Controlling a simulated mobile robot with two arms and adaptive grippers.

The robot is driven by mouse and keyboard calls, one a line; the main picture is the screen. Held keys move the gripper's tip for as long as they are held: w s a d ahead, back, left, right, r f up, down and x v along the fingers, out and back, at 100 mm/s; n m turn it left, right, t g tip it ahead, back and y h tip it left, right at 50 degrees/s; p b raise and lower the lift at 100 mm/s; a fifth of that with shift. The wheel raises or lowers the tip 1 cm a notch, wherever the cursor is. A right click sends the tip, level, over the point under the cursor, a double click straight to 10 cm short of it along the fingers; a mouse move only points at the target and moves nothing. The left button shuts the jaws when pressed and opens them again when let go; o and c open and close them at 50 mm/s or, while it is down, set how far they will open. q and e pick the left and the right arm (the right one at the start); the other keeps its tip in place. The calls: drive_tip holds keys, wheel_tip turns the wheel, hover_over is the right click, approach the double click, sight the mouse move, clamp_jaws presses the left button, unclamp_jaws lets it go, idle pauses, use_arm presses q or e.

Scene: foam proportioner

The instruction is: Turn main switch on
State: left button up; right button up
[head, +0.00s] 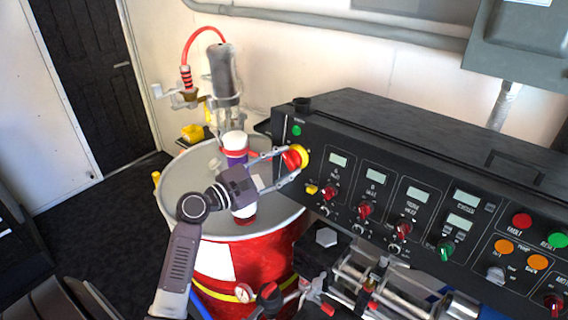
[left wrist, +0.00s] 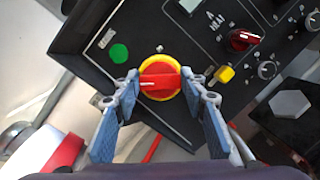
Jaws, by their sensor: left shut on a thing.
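The main switch (head: 296,157) is a red rotary knob on a yellow round plate at the left end of the black control panel's face. In the left wrist view the main switch (left wrist: 160,78) shows its red handle lying roughly sideways, with a pale mark toward the left. My left gripper (head: 283,164) reaches it from the left, and its fingers are shut on the red knob. In the left wrist view the fingertips of my left gripper (left wrist: 160,84) sit on either side of the knob. My right gripper is not in view.
A green light (head: 297,130) is above the switch, and a yellow button (head: 311,189) is below it. Red knobs (head: 365,209) and displays line the panel (head: 350,150) to the right. A red drum (head: 250,262) with a pump stands left; pipes and valves lie below the panel.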

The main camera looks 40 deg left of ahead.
use_arm(q)
drive_tip(key=shift+m, duration=0.4)
drive_tip(key=m+g+b, duration=0.1)
drive_tip(key=m, duration=0.3)
drive_tip(key=shift+h, duration=0.3)
drive_tip(key=m+g, duration=0.1)
drive_tip(key=m, duration=0.3)
drive_tip(key=shift+m, duration=0.4)
drive_tip(key=m+g+p, duration=0.1)
drive_tip(key=m, duration=0.3)
drive_tip(key=m+g+y+p, duration=0.1)
drive_tip(key=m, duration=0.2)
drive_tip(key=shift+m+p, duration=0.4)
drive_tip(key=shift+f+y, duration=0.15)
drive_tip(key=shift+y, duration=0.15)
